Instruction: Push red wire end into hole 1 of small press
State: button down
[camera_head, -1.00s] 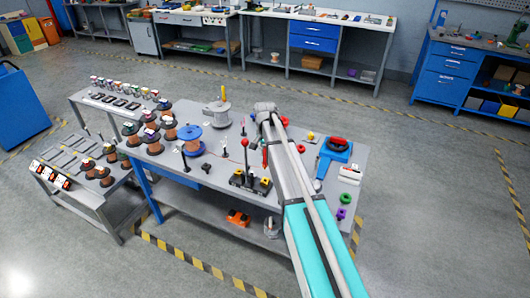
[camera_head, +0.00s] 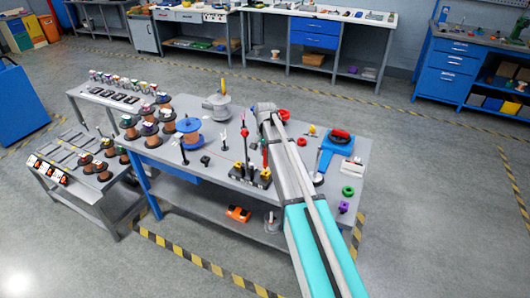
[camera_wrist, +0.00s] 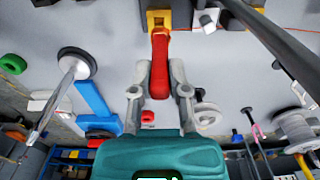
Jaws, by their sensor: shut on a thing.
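My gripper (camera_wrist: 160,92) is shut on a thick red piece (camera_wrist: 160,65), which I take for the red wire end. Its far tip meets a yellow block (camera_wrist: 156,18) of the small press at the top of the wrist view; how deep it sits in a hole cannot be told. In the head view the red piece (camera_head: 265,156) stands upright just over the press's right yellow block. The small press (camera_head: 250,176) has a dark base with yellow blocks and a tall rod with a red part. My arm hides much of the gripper there.
A blue tool with a red top (camera_head: 338,139), a green ring (camera_head: 348,190) and a purple piece (camera_head: 343,207) are at the right. A dark rod (camera_wrist: 275,45) crosses near my gripper.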

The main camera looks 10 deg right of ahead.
jog(key=shift+f+b, duration=0.25)
jog(key=shift+b, duration=0.05)
dwell(0.4)
jog(key=shift+f+b, duration=0.35)
jog(key=shift+s+f+b, duration=0.1)
jog(key=shift+f+b, duration=0.95)
dwell(2.0)
dwell(0.4)
jog(key=c, duration=0.5)
grip_release()
jog(key=shift+c, duration=0.2)
jog(key=o, duration=0.3)
jog(key=shift+o, duration=0.2)
jog(key=shift+r, duration=0.2)
